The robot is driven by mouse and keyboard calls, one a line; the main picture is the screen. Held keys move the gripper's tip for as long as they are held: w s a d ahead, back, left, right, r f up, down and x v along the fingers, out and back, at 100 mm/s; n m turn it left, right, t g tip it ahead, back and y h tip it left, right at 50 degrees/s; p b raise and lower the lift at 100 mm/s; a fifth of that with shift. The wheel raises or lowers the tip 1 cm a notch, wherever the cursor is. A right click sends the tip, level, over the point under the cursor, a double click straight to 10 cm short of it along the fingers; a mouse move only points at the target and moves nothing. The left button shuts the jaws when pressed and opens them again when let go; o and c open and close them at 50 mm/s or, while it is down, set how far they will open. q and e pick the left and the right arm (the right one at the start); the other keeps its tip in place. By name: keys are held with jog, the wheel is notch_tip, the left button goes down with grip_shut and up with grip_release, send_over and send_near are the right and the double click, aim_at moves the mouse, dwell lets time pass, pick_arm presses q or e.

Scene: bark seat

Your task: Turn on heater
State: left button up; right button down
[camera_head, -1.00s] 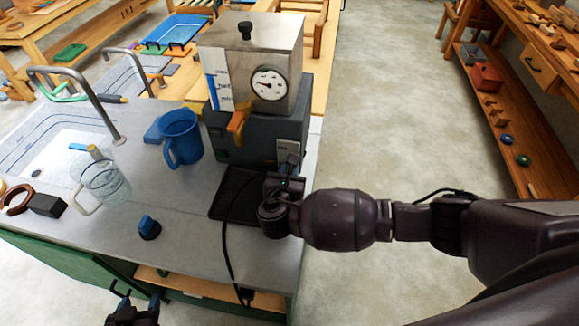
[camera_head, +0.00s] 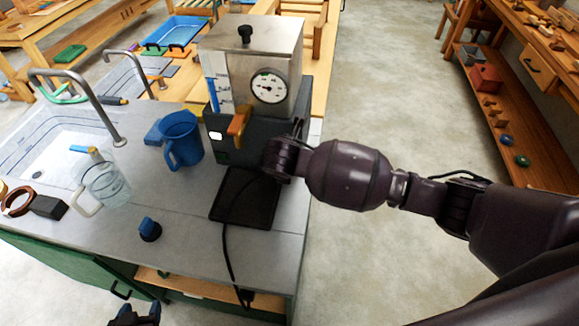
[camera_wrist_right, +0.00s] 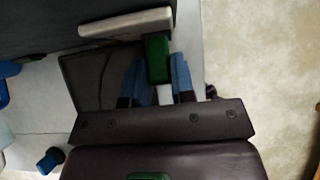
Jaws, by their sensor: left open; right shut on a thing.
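The heater is a metal box (camera_head: 252,62) with a round gauge (camera_head: 268,86) and an orange-brown tap handle (camera_head: 238,121) on a dark base (camera_head: 235,138). A white patch (camera_head: 215,135) and a small green patch (camera_head: 222,157) show on the base's front. In the right wrist view a green switch lever (camera_wrist_right: 157,58) stands out from a pale plate (camera_wrist_right: 125,23). My right gripper (camera_wrist_right: 158,85) is shut on this lever, its blue fingers at either side. In the head view my right arm hides the lever. My left gripper (camera_head: 136,315) is open, low at the bottom edge, partly cut off.
A black drip tray (camera_head: 245,198) lies before the heater. A blue jug (camera_head: 182,140), a clear jug (camera_head: 108,186) and a blue knob (camera_head: 149,229) stand on the grey counter (camera_head: 190,215). A black cable hangs over the front edge. Floor at right is clear.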

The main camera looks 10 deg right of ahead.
dwell(0.5)
jog(key=c, duration=1)
grip_release()
jog(key=shift+o, duration=0.2)
jog(key=shift+r, duration=0.1)
jog(key=v, duration=1)
jog(key=shift+r, duration=0.4)
jog(key=shift+s, duration=0.15)
